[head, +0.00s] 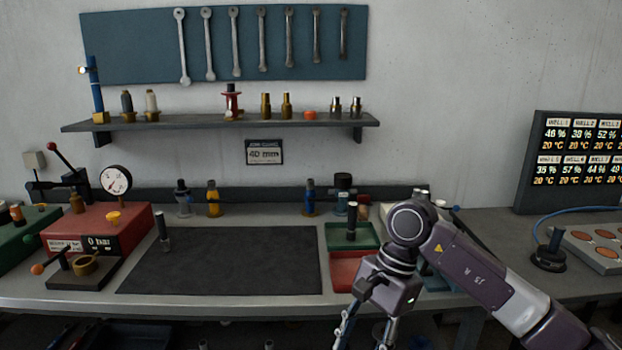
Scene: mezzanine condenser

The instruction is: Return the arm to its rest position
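My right arm (480,265) comes in from the lower right, bends at a round joint above the bench's front edge, and points its gripper down. My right gripper (366,332) hangs in front of the bench edge, below the red tray. Its two fingers stand apart with nothing seen between them; their tips are at or past the bottom edge of the picture. My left arm and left gripper are not in view.
Behind the arm stand a green tray (366,237) and a red tray (345,272). A dark mat (225,262) is mostly bare, with a small metal fitting (163,232) at its left. A red gauge box (100,228) stands left; a dark puck-shaped device (549,258) stands right.

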